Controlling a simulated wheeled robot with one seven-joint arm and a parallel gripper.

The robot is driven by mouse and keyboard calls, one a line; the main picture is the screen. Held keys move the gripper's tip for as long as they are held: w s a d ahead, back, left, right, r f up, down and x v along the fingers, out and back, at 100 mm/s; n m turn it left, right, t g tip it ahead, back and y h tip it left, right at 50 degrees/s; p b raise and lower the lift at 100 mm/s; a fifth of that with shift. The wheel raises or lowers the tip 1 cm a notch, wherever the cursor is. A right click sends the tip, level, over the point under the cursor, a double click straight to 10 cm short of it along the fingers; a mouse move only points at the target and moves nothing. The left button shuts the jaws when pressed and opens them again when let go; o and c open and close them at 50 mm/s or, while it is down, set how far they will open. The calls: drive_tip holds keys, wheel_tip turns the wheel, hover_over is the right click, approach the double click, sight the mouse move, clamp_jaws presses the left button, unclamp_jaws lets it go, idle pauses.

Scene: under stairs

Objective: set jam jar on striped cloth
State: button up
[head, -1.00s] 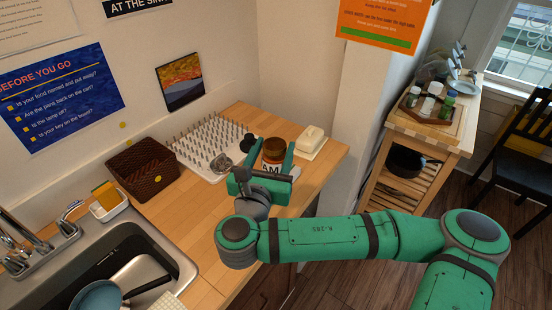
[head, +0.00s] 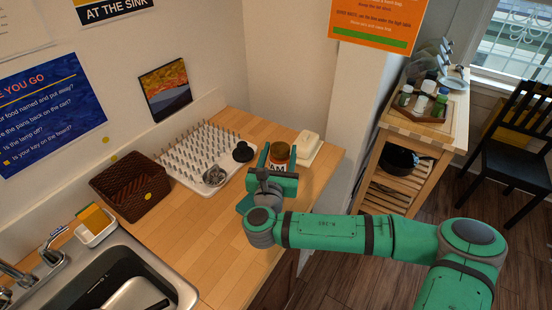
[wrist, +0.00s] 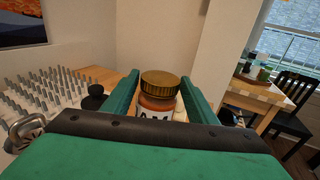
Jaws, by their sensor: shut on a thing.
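The jam jar (head: 278,152) has a brown-gold lid and a white label with dark letters. It stands upright between the fingers of my gripper (head: 279,164), over the wooden counter near its back right. In the wrist view the jar (wrist: 160,90) sits between the two green fingers, its lid above them and its lower part hidden by my gripper. My gripper is shut on the jar. I cannot tell whether the jar's base touches the counter. I do not see the striped cloth in the current views.
A white covered dish (head: 307,150) is just right of the jar. A spiked drying rack (head: 190,158), a metal strainer (head: 214,176) and a brown basket (head: 128,192) lie left. The sink (head: 105,280) is front left. The front of the counter (head: 205,240) is clear. A wooden cart (head: 450,125) stands right.

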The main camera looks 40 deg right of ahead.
drive_tip(key=shift+w+d+f, duration=0.3)
drive_tip(key=shift+f, duration=0.15)
wheel_tip(320, 180, down, 2)
drive_tip(key=shift+w+d+f, duration=0.15)
drive_tip(key=shift+f, duration=0.05)
drive_tip(key=shift+a+f, duration=0.25)
drive_tip(key=shift+f, duration=0.05)
drive_tip(key=o, duration=1.6)
drive_tip(key=shift+s, duration=0.2)
drive_tip(key=shift+o, duration=0.2)
drive_tip(key=v, duration=1.2)
drive_tip(key=shift+f, duration=0.1)
drive_tip(key=shift+w+d, duration=0.1)
